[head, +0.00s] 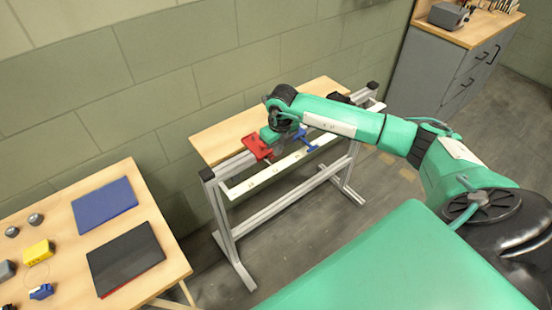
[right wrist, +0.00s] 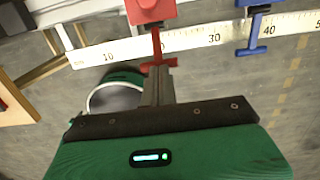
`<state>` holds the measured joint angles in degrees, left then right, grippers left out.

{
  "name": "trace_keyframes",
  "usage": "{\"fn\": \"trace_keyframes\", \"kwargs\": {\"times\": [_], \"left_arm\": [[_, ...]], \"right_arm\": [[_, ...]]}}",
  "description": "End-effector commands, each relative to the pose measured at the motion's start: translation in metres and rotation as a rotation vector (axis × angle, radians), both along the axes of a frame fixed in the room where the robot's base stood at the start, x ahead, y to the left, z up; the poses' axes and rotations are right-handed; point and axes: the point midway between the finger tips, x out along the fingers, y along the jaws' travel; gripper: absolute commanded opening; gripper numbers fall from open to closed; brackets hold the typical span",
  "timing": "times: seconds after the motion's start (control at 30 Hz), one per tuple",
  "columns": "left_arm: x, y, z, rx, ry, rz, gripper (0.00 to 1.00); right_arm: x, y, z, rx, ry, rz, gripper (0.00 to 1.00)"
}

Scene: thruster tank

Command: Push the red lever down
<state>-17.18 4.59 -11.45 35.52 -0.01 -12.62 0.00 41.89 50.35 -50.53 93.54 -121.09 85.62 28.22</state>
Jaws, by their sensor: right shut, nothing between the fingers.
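The red lever (head: 257,148) is mounted on the front of a metal-framed bench. In the right wrist view its red block is at the top edge, and its stem with a crossbar handle (right wrist: 156,46) points toward my gripper. My right gripper (right wrist: 158,75) is shut and empty, its fingertips at the crossbar; I cannot tell whether they touch it. In the head view the right gripper (head: 271,137) is beside the red lever and partly hidden by my wrist. My left gripper is not in view.
A blue lever (head: 305,141) sits to the right of the red one, also visible in the right wrist view (right wrist: 255,22). A white ruler strip (head: 270,170) runs along the bench front. A wooden table (head: 70,230) with folders stands at left. A grey cabinet (head: 435,75) stands behind right.

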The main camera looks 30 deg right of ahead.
Motion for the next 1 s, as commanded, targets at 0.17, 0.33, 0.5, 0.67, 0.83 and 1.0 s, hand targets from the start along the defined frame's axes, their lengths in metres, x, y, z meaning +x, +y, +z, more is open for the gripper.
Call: {"fn": "trace_keyframes", "kwargs": {"times": [0.17, 0.33, 0.5, 0.67, 0.83, 1.0], "left_arm": [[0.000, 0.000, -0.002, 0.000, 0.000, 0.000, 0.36], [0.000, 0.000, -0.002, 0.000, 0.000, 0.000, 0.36], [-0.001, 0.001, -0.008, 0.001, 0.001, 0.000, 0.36], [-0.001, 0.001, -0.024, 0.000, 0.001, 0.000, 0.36], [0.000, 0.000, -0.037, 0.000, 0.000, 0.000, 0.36], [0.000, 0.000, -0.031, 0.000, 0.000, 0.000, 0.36]], "right_arm": [[0.000, 0.000, -0.003, 0.000, 0.000, 0.000, 0.00], [0.000, 0.000, -0.003, 0.000, 0.000, 0.000, 0.00], [0.000, 0.000, -0.011, 0.000, 0.000, 0.000, 0.00], [0.000, 0.001, -0.031, 0.000, 0.000, 0.000, 0.00], [0.001, 0.001, -0.048, 0.001, -0.002, 0.000, 0.00], [0.000, 0.000, -0.041, 0.001, -0.001, 0.000, 0.00]]}}
